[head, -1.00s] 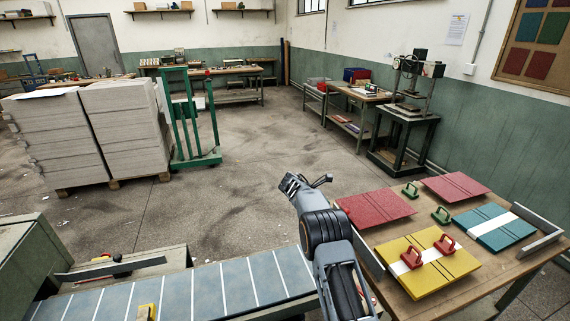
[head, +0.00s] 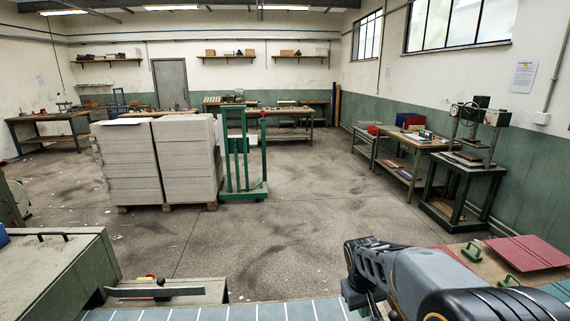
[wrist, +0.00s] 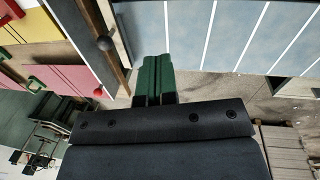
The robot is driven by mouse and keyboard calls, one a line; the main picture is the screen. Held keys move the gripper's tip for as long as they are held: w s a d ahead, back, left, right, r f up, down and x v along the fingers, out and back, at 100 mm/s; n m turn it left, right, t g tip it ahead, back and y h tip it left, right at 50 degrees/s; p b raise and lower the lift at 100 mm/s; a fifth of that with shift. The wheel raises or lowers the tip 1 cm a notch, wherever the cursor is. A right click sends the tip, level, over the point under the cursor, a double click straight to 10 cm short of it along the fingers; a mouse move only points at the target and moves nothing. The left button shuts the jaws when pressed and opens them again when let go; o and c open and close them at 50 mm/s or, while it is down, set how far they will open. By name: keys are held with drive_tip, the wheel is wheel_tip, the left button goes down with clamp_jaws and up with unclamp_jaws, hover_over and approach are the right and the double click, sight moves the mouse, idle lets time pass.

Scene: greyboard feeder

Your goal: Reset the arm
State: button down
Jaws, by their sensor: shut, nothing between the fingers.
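My arm (head: 420,275) reaches in from the lower right in the head view, folded above the near end of the work area. In the wrist view, my gripper (wrist: 157,62) shows its two green fingers side by side, shut and with nothing between them. It is held in the air, apart from the blue-grey belt with white lines (wrist: 222,35) that lies below and beyond it. In the head view the fingertips cannot be made out clearly.
A table with a red board (head: 528,252) and green handles (head: 471,252) stands at the lower right. The belt (head: 240,312) runs along the bottom edge. Stacks of greyboard (head: 128,165) and a green trolley (head: 243,160) stand beyond. The floor between is open.

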drive_tip(key=s+a+r+m+t+y, duration=0.1)
drive_tip(key=s+r+t, duration=0.3)
drive_tip(key=s, duration=0.9)
wheel_tip(320, 180, up, 3)
drive_tip(key=shift+a+r+m+y, duration=0.2)
drive_tip(key=shift+a+m+y, duration=0.3)
drive_tip(key=shift+a, duration=0.4)
